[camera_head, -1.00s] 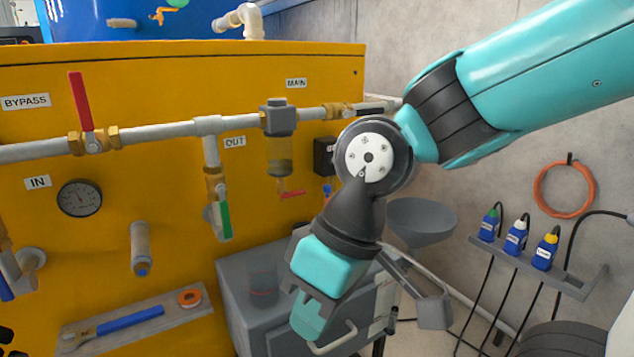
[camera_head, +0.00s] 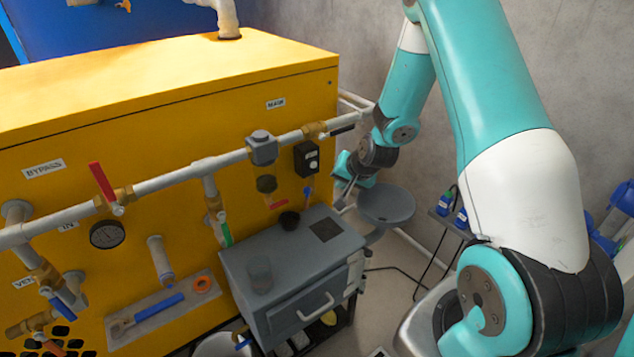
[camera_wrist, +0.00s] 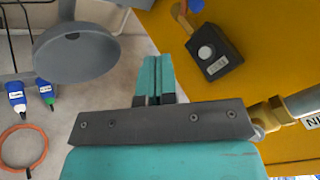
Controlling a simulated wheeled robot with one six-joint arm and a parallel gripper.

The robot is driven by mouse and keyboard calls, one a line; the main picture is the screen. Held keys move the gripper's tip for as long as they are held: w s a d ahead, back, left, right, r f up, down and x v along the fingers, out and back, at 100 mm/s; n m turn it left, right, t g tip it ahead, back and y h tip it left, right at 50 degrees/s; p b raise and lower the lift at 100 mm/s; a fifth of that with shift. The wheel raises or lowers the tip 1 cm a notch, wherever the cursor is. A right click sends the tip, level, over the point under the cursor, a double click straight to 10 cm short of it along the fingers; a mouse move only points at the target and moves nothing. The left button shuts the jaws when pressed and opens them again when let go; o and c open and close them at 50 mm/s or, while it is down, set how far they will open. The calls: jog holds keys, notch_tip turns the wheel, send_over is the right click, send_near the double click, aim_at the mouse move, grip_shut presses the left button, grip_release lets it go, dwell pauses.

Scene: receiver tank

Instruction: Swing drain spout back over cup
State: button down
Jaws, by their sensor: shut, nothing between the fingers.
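My gripper (camera_wrist: 157,70) is shut and empty in the wrist view, its two teal fingers together. In the head view it (camera_head: 346,188) is small and partly covered by my arm, beside the right end of the yellow cabinet. A clear cup (camera_head: 260,276) stands on the grey drawer cabinet (camera_head: 300,265). A filter bowl (camera_head: 266,184) hangs from the main pipe, with a red lever (camera_head: 279,204) below it. I cannot make out the drain spout for certain. A dark round piece (camera_head: 290,220) shows at the back of the cabinet top, apart from the cup.
A black switch box (camera_head: 307,158) is on the yellow panel. Blue bottles (camera_head: 445,203) sit on a rack by the wall.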

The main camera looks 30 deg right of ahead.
aim_at(309, 192)
jog(key=w+a+f, duration=0.2)
jog(key=w+f, duration=0.5)
jog(key=w, duration=0.1)
jog(key=shift+w+a+f, duration=0.2)
jog(key=shift+a, duration=0.05)
